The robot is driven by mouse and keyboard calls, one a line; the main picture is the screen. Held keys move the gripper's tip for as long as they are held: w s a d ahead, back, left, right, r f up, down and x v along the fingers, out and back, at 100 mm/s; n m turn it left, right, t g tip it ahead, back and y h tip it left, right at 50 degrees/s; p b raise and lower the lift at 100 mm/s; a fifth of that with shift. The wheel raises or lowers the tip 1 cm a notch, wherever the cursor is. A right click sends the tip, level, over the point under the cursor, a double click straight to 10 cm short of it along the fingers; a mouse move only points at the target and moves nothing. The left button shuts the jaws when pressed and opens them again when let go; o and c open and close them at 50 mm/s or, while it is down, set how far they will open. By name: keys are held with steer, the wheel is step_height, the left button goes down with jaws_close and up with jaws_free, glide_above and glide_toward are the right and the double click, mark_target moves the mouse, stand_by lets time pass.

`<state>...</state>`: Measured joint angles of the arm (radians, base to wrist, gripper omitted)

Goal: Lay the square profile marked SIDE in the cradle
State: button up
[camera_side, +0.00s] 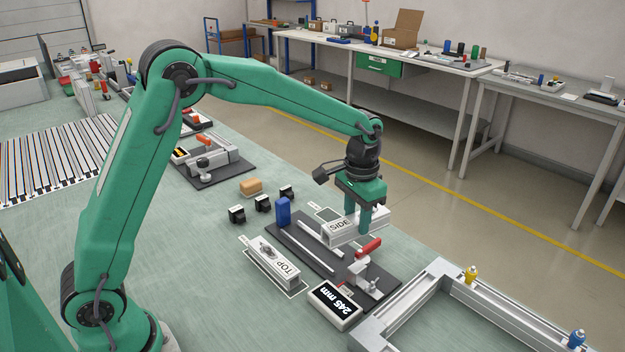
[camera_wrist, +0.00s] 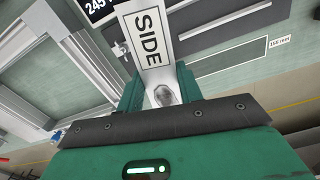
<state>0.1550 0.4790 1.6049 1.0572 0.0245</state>
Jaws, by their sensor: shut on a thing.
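My gripper (camera_side: 362,218) is shut on the light grey square profile marked SIDE (camera_side: 338,230), gripping it near its right part. The profile appears to be held level over the far edge of the cradle (camera_side: 296,258), a dark plate with pale rails, a blue block (camera_side: 283,211) and a red-handled clamp (camera_side: 368,247). Whether it touches the cradle is hard to tell. In the wrist view the SIDE label (camera_wrist: 150,38) faces up between my fingers (camera_wrist: 160,85), with the dark plate (camera_wrist: 225,35) beside it. The fingers hide part of the profile.
A second profile marked TOP (camera_side: 273,263) lies in front of the cradle. A display reading 245 mm (camera_side: 335,306) stands at the near end. Several black blocks (camera_side: 262,203) and a tan block (camera_side: 251,187) sit behind left. An aluminium frame (camera_side: 440,277) is at right.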

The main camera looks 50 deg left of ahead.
mark_target(348, 229)
steer(key=n, duration=0.1)
steer(key=s+n, duration=0.1)
steer(key=n, duration=0.1)
steer(key=s+n, duration=0.1)
steer(key=n, duration=0.1)
steer(key=shift+d+r, duration=0.1)
steer(key=shift+d, duration=0.2)
steer(key=n, duration=0.1)
steer(key=s+n, duration=0.1)
steer(key=n, duration=0.1)
steer(key=s+n, duration=0.1)
steer(key=n, duration=0.1)
steer(key=shift+d, duration=0.3)
steer(key=s+n, duration=0.1)
steer(key=n, duration=0.2)
steer(key=s+n, duration=0.1)
steer(key=n, duration=0.2)
steer(key=s+n, duration=0.1)
steer(key=n, duration=0.3)
steer(key=shift+s+d, duration=0.4)
steer(key=w+a+f, duration=0.2)
steer(key=a, duration=0.1)
steer(key=w+a+f, duration=0.2)
steer(key=a, duration=0.1)
steer(key=w+a+f, duration=0.2)
steer(key=a+f, duration=0.1)
steer(key=a, duration=0.1)
steer(key=shift+a, duration=0.1)
steer(key=shift+f, duration=2)
steer(key=shift+f, duration=0.15)
